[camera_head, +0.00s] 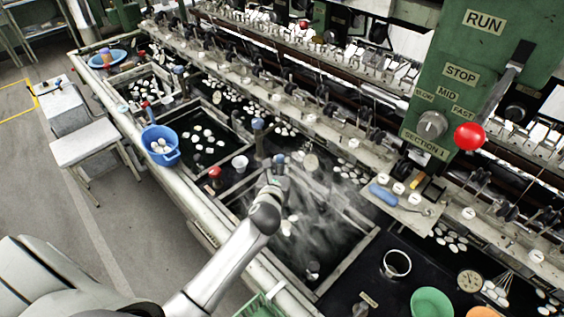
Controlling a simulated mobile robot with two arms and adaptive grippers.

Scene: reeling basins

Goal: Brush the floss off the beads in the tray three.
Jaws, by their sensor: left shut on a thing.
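My left gripper (273,172) reaches in from the lower left over a dark basin. It is shut on a dark, slim thing, perhaps a brush handle, mostly hidden by the gripper. Below and right of it, whitish wispy floss or haze (318,215) spreads over the dark water of this tray (345,272). A few pale oval beads (287,228) show dimly in it, partly veiled. I see no number on the tray. My right gripper is not in view.
A blue bowl (161,147) with white ovals stands on the left rim. A white cup (240,163) and red-topped knob (215,173) are close to my gripper. A green control box (470,75) with a red-knobbed lever stands at right. A blue-handled tool (384,196) lies on a plate.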

